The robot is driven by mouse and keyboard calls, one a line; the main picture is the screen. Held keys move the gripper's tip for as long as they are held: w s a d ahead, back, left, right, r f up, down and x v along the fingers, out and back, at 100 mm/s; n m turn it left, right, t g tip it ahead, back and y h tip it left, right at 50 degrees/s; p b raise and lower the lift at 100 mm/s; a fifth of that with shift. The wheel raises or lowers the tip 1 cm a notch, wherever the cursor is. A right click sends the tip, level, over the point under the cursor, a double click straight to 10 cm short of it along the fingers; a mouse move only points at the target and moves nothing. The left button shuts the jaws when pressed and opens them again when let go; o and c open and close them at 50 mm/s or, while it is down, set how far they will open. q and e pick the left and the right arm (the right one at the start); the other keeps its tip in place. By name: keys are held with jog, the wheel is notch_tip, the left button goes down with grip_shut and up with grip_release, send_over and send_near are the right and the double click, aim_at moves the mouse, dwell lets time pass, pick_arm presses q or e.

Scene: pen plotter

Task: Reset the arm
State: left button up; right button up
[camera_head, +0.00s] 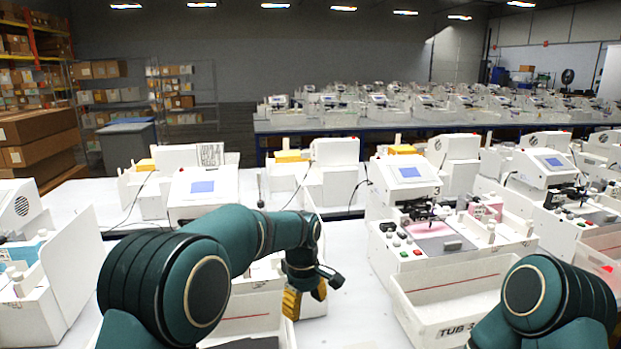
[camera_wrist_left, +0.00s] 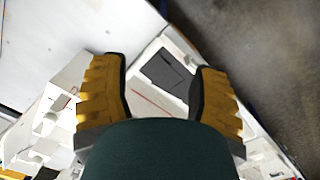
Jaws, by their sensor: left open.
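My left arm reaches forward and bends to the right over a white machine. My left gripper (camera_head: 304,298) has yellow fingers and points down beside a white bin (camera_head: 262,303). In the left wrist view the two yellow-and-black fingers of the left gripper (camera_wrist_left: 160,68) stand wide apart with nothing between them. Beyond them lies a white tray (camera_wrist_left: 150,97) with a dark grey panel (camera_wrist_left: 166,75). My right arm shows only as a green joint at the lower right; its gripper is out of view. My left arm hides much of the machine behind it.
A white plotter machine (camera_head: 410,174) with a blue screen stands right of centre, with a labelled tub (camera_head: 450,300) in front. More machines stand left and right. A strip of white table (camera_head: 345,275) is bare between stations. Shelves and boxes (camera_head: 38,140) stand behind left.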

pick_arm(q)
jog(key=s+a+f+m+h+b, duration=0.1)
jog(key=s+a+f, duration=0.15)
jog(key=f, duration=0.55)
jog(key=s+a+f+m+b, duration=0.1)
jog(key=s+a+f, duration=0.15)
jog(key=f, duration=0.45)
jog(key=s+a+f+m+h+b, duration=0.1)
jog(key=s+f+m, duration=0.15)
jog(key=f, duration=0.55)
jog(key=s+a+f+m+t+b, duration=0.1)
jog(key=s+f, duration=0.3)
jog(key=s, duration=0.4)
jog(key=s+a+f+m+t+h+b, duration=0.1)
jog(key=s+f, duration=0.3)
jog(key=s, duration=0.5)
jog(key=shift+a+f+m, duration=0.15)
jog(key=shift+a+m, duration=0.2)
jog(key=shift+a, duration=0.2)
pick_arm(e)
jog(key=f, duration=0.6)
jog(key=shift+w+a, duration=0.2)
jog(key=shift+w, duration=0.05)
